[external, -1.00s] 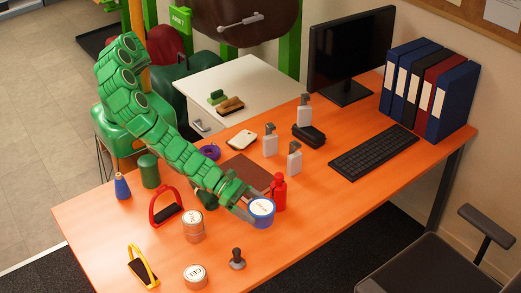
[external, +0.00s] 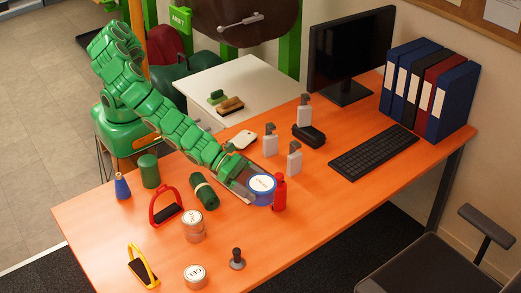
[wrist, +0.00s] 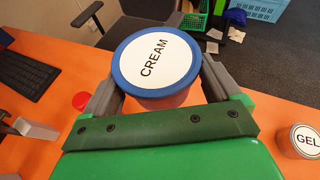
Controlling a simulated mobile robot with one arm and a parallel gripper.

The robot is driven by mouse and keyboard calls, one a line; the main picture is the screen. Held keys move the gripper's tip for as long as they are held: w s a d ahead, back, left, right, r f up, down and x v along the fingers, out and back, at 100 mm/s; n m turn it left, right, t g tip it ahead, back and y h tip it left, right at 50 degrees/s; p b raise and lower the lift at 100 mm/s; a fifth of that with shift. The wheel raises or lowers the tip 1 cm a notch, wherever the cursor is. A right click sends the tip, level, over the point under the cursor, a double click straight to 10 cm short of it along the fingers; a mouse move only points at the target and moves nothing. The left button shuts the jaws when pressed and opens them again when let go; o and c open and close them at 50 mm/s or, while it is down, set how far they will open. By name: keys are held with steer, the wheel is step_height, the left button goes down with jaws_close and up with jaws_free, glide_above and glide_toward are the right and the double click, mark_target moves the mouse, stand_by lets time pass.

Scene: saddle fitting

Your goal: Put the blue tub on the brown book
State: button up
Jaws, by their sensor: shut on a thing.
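The blue tub (external: 262,184) has a blue lid with a round white label; in the wrist view its label reads CREAM (wrist: 153,62). My gripper (external: 256,190) is shut on the tub, with a grey finger on each side of it in the wrist view (wrist: 160,88). The tub is upright, close beside the red bottle (external: 280,192); I cannot tell whether they touch, nor how high the tub is. The brown book is largely or wholly hidden by my arm and gripper in the external view, and I cannot make it out in the wrist view.
Grey-white dispensers (external: 294,158) stand behind the tub. A dark green roll (external: 204,192) lies left of my gripper. Stacked tins (external: 193,226), a GEL tin (external: 195,276) and a stamp (external: 237,259) stand towards the front.

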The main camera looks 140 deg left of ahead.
steer(key=shift+s+a+r+n+g+y, duration=0.3)
steer(key=shift+s+a+r+n+y, duration=0.25)
steer(key=shift+s+a, duration=0.3)
steer(key=s+a+n+g+y, duration=0.1)
steer(key=s, duration=0.1)
steer(key=s+a+n+g+y, duration=0.1)
steer(key=s+a, duration=0.1)
steer(key=s, duration=0.1)
steer(key=s+a+r+n+y, duration=0.1)
steer(key=s, duration=0.1)
steer(key=shift+s+a+n+g, duration=0.3)
steer(key=shift+a+n+g, duration=0.05)
steer(key=shift+a+g, duration=0.05)
steer(key=n+g+y, duration=0.3)
steer(key=n+g, duration=0.1)
glide_above(243, 178)
steer(key=s+d, duration=0.1)
steer(key=f, duration=0.4)
steer(key=shift+s+f, duration=0.3)
steer(key=shift+s, duration=0.05)
steer(key=shift+f, duration=0.45)
steer(key=shift+c, duration=0.9)
steer(key=shift+f, duration=4.75)
steer(key=shift+f, duration=0.1)
